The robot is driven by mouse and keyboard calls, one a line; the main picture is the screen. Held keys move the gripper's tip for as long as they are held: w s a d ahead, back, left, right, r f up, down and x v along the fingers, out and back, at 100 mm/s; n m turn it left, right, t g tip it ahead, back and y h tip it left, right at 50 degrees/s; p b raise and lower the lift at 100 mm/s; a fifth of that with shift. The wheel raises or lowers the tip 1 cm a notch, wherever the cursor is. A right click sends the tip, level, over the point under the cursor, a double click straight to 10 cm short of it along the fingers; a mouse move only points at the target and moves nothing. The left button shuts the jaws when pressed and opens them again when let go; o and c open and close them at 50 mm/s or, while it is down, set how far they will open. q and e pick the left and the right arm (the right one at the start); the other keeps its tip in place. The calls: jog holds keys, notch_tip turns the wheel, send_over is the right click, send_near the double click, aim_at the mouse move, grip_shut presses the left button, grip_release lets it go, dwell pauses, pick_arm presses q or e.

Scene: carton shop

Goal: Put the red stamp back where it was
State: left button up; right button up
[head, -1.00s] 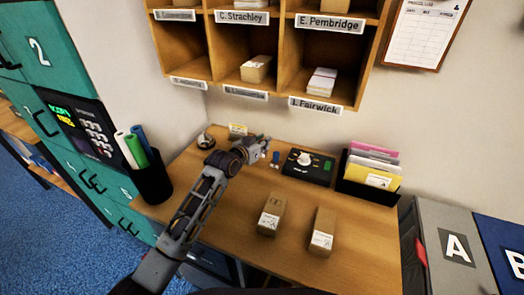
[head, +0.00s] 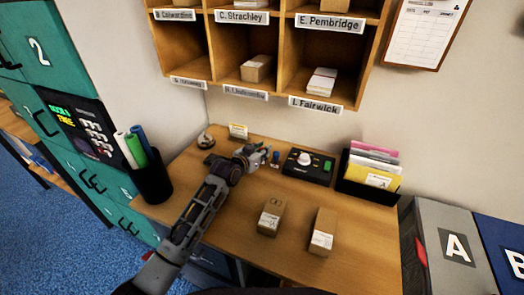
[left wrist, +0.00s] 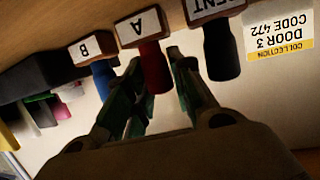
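The red stamp (left wrist: 155,72), with a red handle and a block marked A, stands in the row between a blue-handled stamp marked B (left wrist: 104,80) and a black-handled stamp (left wrist: 221,58). The left wrist view is upside down, with the tabletop at its top. My left gripper (left wrist: 157,62) is open, its green-grey fingers on either side of the red handle with slight gaps. In the head view my left gripper (head: 252,154) is over the back of the desk and mostly hides the red stamp; the blue stamp (head: 276,158) shows beside it. My right gripper is out of view.
A collection card (head: 238,131) and a bell (head: 205,141) are at the back left. A black device (head: 308,166) and an envelope holder (head: 368,188) are to the right. Two cartons (head: 271,216) (head: 322,232) lie in front. A pen cup (head: 152,182) stands left.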

pick_arm(q)
jog(key=shift+o, duration=1.3)
jog(key=shift+r, duration=0.15)
jog(key=v, duration=1.2)
